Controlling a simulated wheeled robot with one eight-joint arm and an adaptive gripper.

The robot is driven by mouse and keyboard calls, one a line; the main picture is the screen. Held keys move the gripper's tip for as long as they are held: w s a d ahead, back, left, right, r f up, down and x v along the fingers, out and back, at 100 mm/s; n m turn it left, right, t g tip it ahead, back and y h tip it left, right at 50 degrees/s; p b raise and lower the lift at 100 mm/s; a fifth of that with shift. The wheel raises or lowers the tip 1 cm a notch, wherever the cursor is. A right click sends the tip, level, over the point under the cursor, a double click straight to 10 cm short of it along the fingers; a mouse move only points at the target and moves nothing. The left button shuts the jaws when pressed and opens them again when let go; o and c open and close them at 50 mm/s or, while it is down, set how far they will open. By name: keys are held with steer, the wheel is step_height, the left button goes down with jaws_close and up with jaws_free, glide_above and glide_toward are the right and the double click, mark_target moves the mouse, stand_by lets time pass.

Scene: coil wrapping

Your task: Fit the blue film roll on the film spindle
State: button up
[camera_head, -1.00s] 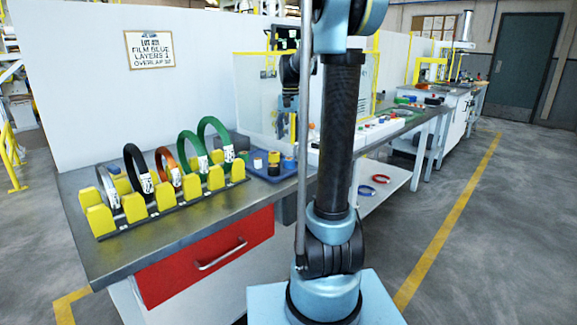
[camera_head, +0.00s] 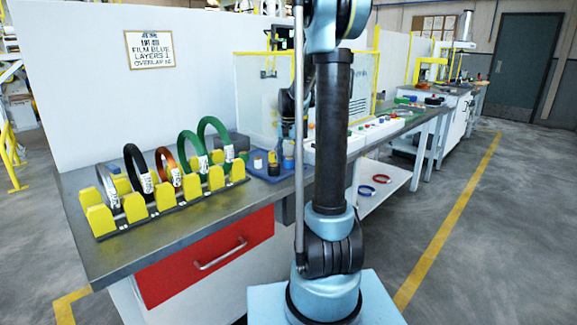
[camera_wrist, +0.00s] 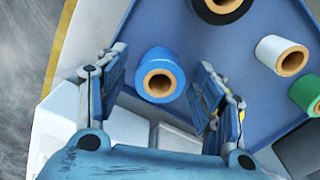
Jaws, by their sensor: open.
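The blue film roll (camera_wrist: 159,74) stands upright on the blue tray (camera_wrist: 117,112) in the wrist view, its tan core facing up. My gripper (camera_wrist: 162,62) is open above the tray, with one finger to the left of the blue roll and one to the right. Gaps show on both sides, and nothing is held. How far the fingertips are above the tray is hard to judge. In the head view my gripper is low over the tray (camera_head: 270,178), partly hidden behind my arm. I cannot make out the film spindle in either view.
A black roll (camera_wrist: 221,8), a white roll (camera_wrist: 281,55) and a green roll (camera_wrist: 306,93) stand on the tray. A yellow rack (camera_head: 165,205) holds several coils to the left. A clear guard (camera_head: 258,100) with yellow edges stands behind the tray.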

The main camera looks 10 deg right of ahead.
steer(key=shift+f, duration=0.3)
steer(key=shift+c, duration=0.6)
steer(key=c, duration=1.1)
steer(key=shift+r, duration=0.1)
